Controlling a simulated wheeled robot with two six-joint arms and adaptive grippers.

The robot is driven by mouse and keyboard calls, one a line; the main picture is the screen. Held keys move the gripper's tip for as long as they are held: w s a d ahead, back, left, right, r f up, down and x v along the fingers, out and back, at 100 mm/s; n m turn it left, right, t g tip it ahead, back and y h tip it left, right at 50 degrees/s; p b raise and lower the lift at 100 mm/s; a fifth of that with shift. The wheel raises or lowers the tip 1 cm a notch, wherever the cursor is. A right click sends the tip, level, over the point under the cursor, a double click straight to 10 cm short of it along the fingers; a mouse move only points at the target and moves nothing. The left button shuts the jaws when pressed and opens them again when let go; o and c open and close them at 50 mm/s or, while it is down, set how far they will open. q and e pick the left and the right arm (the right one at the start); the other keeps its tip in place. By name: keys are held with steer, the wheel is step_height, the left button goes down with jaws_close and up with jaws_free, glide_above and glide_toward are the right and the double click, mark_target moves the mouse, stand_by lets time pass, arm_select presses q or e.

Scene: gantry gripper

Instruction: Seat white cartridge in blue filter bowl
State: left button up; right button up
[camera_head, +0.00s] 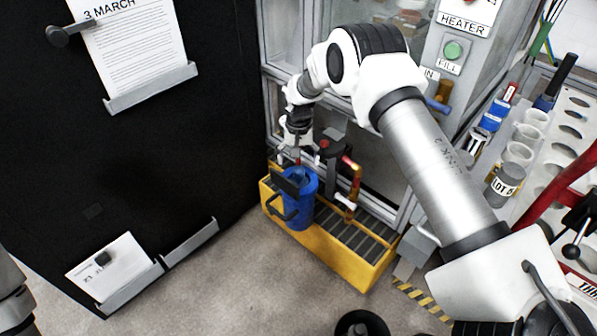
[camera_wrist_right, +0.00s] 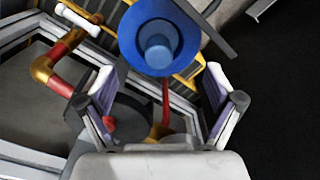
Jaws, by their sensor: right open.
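The blue filter bowl (camera_head: 299,203) stands upright on the yellow grated tray, its open top facing up. In the right wrist view the bowl (camera_wrist_right: 184,44) is at the top, beyond my fingertips, and I look down into it. A pale blue-grey cylinder (camera_wrist_right: 157,48) shows inside the bowl; I cannot tell whether it is the white cartridge. No other white cartridge is clearly visible. My right gripper (camera_head: 297,143) is above the bowl, apart from it. In the wrist view its jaws (camera_wrist_right: 164,102) are spread with nothing held between them. My left gripper is out of view.
The yellow tray (camera_head: 368,275) sits below the cabinet. Red and brass piping (camera_head: 352,180) with a valve stands close right of the bowl. A black panel (camera_head: 130,170) borders the left. A rack with cups (camera_head: 515,155) is at right.

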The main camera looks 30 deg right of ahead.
step_height(320, 180, up, 5)
steer(key=shift+r, duration=0.2)
stand_by(0.4)
